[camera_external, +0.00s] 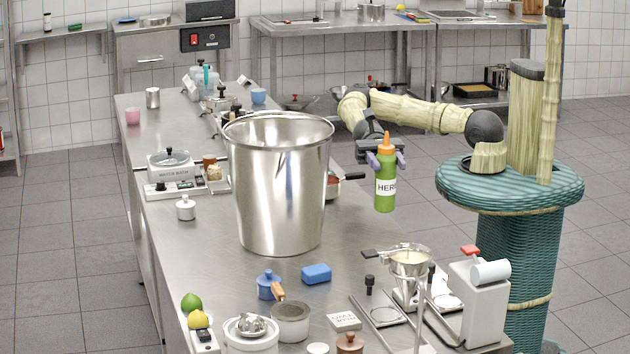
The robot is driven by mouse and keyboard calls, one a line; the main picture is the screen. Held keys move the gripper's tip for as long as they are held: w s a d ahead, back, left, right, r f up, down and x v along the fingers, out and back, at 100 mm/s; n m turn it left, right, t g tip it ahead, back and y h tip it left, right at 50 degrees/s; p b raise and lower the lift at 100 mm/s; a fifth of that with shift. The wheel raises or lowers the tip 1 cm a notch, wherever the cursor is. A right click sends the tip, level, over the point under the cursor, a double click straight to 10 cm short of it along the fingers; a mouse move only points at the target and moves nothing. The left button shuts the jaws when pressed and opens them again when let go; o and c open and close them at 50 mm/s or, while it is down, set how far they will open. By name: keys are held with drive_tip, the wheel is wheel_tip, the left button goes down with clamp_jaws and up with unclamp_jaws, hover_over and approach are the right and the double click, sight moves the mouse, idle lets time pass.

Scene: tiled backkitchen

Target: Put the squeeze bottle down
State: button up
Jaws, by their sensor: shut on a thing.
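My gripper (386,160) is shut on its upper part, just below the cap. The bottle is upright and appears held in the air near the right edge of the steel counter (200,250). I cannot tell from this one view whether its base is over the counter or beyond the edge.
A large steel pot (280,190) stands on the counter left of the bottle. A blue block (316,273), a metal funnel (410,265) and a white device (480,300) stand nearer the camera. Bare counter shows right of the pot.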

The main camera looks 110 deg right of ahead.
sight(387, 204)
drive_tip(key=shift+f, duration=3.1)
drive_tip(key=shift+f, duration=2)
drive_tip(key=o, duration=1.1)
